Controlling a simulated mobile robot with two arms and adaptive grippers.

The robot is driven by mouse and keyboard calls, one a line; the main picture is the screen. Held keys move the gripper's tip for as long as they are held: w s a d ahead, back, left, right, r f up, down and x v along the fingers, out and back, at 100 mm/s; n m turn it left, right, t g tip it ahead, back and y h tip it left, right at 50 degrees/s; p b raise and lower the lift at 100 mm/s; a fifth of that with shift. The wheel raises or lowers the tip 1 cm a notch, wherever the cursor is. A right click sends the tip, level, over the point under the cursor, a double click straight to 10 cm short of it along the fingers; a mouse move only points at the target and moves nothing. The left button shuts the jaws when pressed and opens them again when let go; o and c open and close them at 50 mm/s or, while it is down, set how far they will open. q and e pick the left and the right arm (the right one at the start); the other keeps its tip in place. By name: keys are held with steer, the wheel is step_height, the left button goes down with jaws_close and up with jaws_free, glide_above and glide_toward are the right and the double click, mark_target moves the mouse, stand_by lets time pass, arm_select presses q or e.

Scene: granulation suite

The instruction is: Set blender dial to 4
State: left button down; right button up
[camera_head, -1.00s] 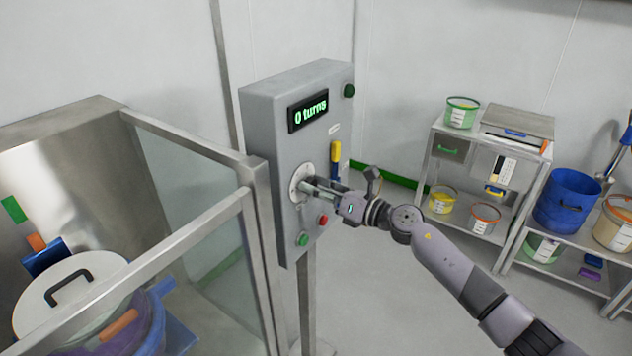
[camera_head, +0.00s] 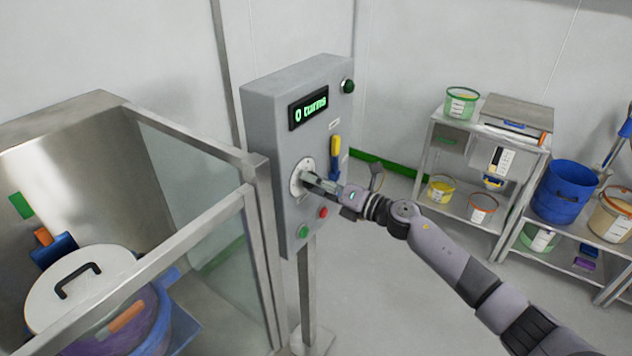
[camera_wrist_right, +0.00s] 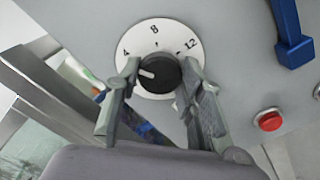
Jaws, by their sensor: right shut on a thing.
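The blender dial is a black knob (camera_wrist_right: 160,75) with a white pointer mark, set in a round white plate (camera_wrist_right: 155,40) marked 4, 8 and 12. The display (camera_head: 308,108) reads "0 turns". My left gripper is not in view.
A yellow and blue lever (camera_head: 336,150) is right of the dial. Red (camera_head: 323,212) and green (camera_head: 303,232) buttons sit below it. A glazed metal guard (camera_head: 215,200) stands left of the box. Shelves (camera_head: 475,205) with tubs stand to the right.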

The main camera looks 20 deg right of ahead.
steer(key=o, duration=1.1)
steer(key=shift+o, duration=0.2)
steer(key=v, duration=1.2)
steer(key=shift+f, duration=0.1)
